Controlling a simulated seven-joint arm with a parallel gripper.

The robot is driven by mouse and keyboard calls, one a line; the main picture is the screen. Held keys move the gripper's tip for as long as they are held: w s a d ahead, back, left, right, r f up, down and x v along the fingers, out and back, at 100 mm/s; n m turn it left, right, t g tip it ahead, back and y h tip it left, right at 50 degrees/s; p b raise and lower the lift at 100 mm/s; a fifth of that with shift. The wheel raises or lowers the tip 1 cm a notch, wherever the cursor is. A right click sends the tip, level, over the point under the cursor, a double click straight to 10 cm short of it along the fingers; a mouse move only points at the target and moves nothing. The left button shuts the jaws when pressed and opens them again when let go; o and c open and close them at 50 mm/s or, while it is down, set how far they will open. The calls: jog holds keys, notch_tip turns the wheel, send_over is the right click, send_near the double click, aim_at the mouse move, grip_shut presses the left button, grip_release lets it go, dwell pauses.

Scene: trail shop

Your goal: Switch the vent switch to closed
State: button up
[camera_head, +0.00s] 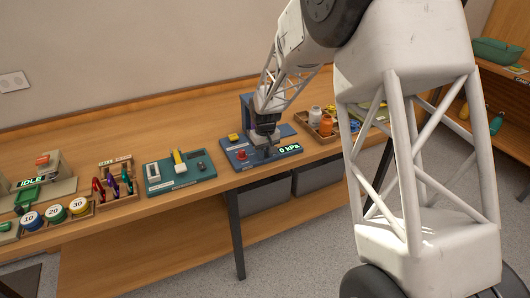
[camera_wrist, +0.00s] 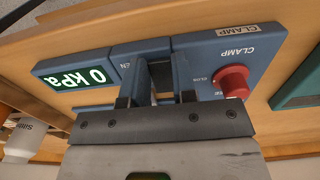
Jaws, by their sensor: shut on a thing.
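The blue device panel (camera_head: 232,162) stands on the wooden bench, with a lit display (camera_head: 290,150) reading 0 kPa. My gripper (camera_head: 268,134) reaches down over the panel, between the red knob and the display. In the wrist view the gripper's fingers (camera_wrist: 160,80) are close to the panel and shut on the vent switch, which they mostly hide. Part of a label ending in "EN" shows beside the fingers. The switch's exact position cannot be read.
The red knob (camera_wrist: 233,82) sits near CLAMP labels, close to the fingers. A yellow block (camera_head: 233,137) is at the panel's back. A teal device (camera_head: 180,172) stands left; a wooden tray with orange and white bottles (camera_head: 326,124) stands right.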

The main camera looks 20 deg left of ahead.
jog(key=shift+g+h, duration=0.3)
jog(key=shift+w+a+r+g+h, duration=0.1)
jog(key=shift+w+a+g+h, duration=0.05)
jog(key=shift+g+h, duration=0.35)
jog(key=shift+w+a+r+g+h, duration=0.1)
jog(key=shift+w+g+h, duration=0.05)
jog(key=shift+g+h, duration=0.35)
jog(key=o, duration=0.9)
jog(key=shift+r, duration=0.15)
jog(key=shift+v, duration=3.8)
